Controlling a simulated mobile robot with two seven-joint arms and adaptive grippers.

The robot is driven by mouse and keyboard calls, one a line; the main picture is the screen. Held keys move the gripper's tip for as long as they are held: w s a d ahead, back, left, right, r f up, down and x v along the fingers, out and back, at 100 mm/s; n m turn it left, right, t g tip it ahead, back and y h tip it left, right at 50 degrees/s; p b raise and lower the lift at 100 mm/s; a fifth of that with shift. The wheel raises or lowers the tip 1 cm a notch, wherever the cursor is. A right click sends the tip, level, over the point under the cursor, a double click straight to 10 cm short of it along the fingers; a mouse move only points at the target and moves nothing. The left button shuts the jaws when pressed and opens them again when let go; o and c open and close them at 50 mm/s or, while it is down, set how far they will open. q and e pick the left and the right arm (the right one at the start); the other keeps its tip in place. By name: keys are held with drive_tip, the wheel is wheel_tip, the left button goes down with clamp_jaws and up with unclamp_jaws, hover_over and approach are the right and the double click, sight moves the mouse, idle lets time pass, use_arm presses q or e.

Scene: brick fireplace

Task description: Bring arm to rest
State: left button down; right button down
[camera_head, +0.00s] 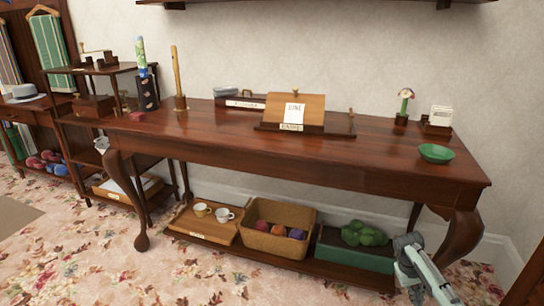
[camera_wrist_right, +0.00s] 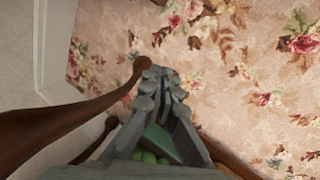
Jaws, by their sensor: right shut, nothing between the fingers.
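My right gripper (camera_head: 408,243) is at the lower right of the head view, in front of the table's right front leg and the right end of the low shelf. In the right wrist view my right gripper (camera_wrist_right: 158,82) has its fingers together, with nothing between them. The flowered carpet (camera_wrist_right: 230,60) lies beyond the fingertips. A curved table leg (camera_wrist_right: 60,120) runs close along the left of the gripper. My left gripper is in neither view.
The wooden table (camera_head: 350,152) holds a green bowl (camera_head: 436,153) and an easel (camera_head: 294,108). Below are a wicker basket (camera_head: 262,242), a cup tray (camera_head: 190,228) and a green box (camera_head: 352,250) of round green things. Open carpet (camera_head: 100,265) lies at front left.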

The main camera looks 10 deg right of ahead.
drive_tip(key=w+t, duration=0.4)
drive_tip(key=w, duration=0.4)
drive_tip(key=s+a+f+n+y, duration=0.1)
drive_tip(key=s+a+f, duration=0.55)
drive_tip(key=s, duration=0.25)
drive_tip(key=s+a+f+n+y, duration=0.1)
drive_tip(key=s+a+f+n, duration=0.1)
drive_tip(key=s+a+f, duration=0.6)
drive_tip(key=s+a+r, duration=0.1)
drive_tip(key=s+a, duration=0.2)
drive_tip(key=s, duration=0.6)
drive_tip(key=s+a+r+y, duration=0.1)
drive_tip(key=s+a+r, duration=0.1)
drive_tip(key=s, duration=0.6)
drive_tip(key=shift+s+a+g, duration=0.3)
drive_tip(key=shift+s+a, duration=0.1)
drive_tip(key=shift+a, duration=0.45)
